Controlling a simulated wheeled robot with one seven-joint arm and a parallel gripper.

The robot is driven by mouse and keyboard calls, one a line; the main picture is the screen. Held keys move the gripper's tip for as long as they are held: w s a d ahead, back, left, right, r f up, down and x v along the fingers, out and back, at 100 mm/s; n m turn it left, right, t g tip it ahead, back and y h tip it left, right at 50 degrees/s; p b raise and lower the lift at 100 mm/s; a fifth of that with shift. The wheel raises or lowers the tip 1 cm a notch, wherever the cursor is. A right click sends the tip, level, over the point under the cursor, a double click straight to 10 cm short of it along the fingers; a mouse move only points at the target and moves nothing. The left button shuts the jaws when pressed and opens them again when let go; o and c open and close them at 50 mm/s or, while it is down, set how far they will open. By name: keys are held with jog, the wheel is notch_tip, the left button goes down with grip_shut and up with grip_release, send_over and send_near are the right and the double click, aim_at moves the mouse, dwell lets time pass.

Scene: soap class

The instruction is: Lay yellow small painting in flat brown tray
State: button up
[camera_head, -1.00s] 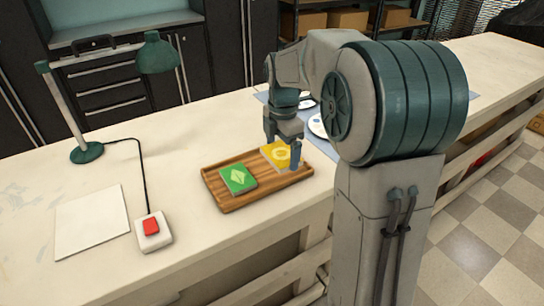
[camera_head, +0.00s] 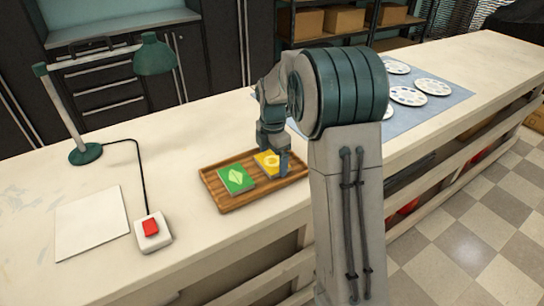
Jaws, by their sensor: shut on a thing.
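The yellow small painting (camera_head: 268,163) is in the right part of the flat brown tray (camera_head: 232,204), low against the tray floor. Whether it touches the floor all over, I cannot tell. My gripper (camera_head: 272,162) is above and around it, shut on it; one finger shows at its right side. A green small painting (camera_head: 236,179) with a leaf shape lies flat in the left part of the tray, beside the yellow one. My arm hides part of the area behind the tray.
A green desk lamp (camera_head: 85,153), a white sheet (camera_head: 92,226) and a white box with a red button (camera_head: 150,228) stand left of the tray. Several white palettes (camera_head: 433,87) lie on a blue mat (camera_head: 455,98) at the right. The tabletop in front is clear.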

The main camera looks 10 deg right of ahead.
aim_at(273, 161)
jog(key=shift+f, duration=0.2)
jog(key=o, duration=0.7)
jog(key=shift+r, duration=0.15)
notch_tip(273, 161, up, 11)
jog(key=s+r+m, duration=0.3)
jog(key=s+m, duration=0.2)
jog(key=s, duration=0.2)
jog(key=s+f+m+t, duration=0.1)
jog(key=s+f+m, duration=0.2)
jog(key=s+m, duration=0.5)
jog(key=s+f+m+t, duration=0.1)
jog(key=s+f+m, duration=0.2)
jog(key=s+m, duration=0.5)
jog(key=s, duration=0.4)
jog(key=shift+s+a+m+t, duration=0.35)
jog(key=shift+s+m+t, duration=0.05)
